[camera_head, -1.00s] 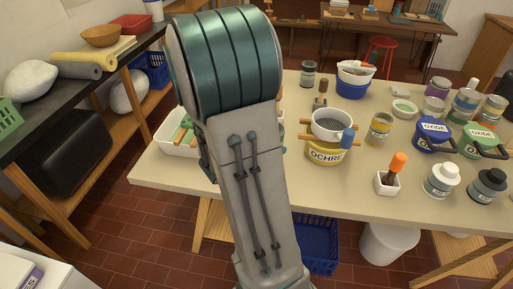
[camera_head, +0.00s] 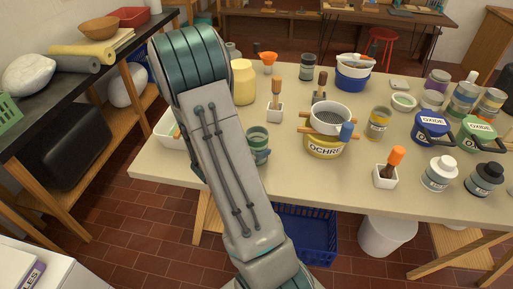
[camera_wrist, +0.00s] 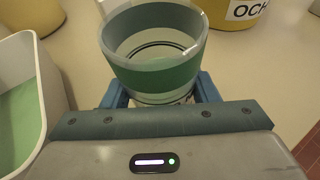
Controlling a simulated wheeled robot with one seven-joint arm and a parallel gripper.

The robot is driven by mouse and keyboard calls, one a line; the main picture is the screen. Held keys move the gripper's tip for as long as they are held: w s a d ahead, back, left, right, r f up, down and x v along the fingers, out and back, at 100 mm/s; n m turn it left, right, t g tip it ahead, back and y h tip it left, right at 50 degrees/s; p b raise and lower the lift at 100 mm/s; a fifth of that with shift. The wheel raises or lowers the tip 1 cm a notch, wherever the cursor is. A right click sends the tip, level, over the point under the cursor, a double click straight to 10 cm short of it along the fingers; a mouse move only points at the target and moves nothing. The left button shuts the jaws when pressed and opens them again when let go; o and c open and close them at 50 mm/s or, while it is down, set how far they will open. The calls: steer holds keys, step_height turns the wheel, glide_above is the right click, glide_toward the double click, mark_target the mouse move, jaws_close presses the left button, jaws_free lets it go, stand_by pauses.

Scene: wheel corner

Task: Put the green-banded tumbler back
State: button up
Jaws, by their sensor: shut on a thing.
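The green-banded tumbler (camera_wrist: 155,78) is clear, with a broad green band below its rim. It is upright in the wrist view, between the two blue fingers of my gripper (camera_wrist: 161,93), which is shut on it. In the head view the tumbler (camera_head: 257,138) shows just right of my forearm, near the table's front left part. My gripper is mostly hidden behind my arm there. I cannot tell whether the tumbler's base touches the table.
A white tray (camera_head: 164,131) with green inside lies left of the tumbler. The ochre tub (camera_head: 325,149) with a sieve (camera_head: 333,118) stands at its right. Behind are a white brush pot (camera_head: 274,114) and a pale yellow jar (camera_head: 243,82). Table (camera_head: 300,185) is bare in front.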

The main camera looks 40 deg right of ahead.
steer(key=shift+f+b, duration=0.2)
steer(key=shift+b, duration=0.1)
steer(key=o, duration=1.3)
steer(key=shift+r, duration=0.1)
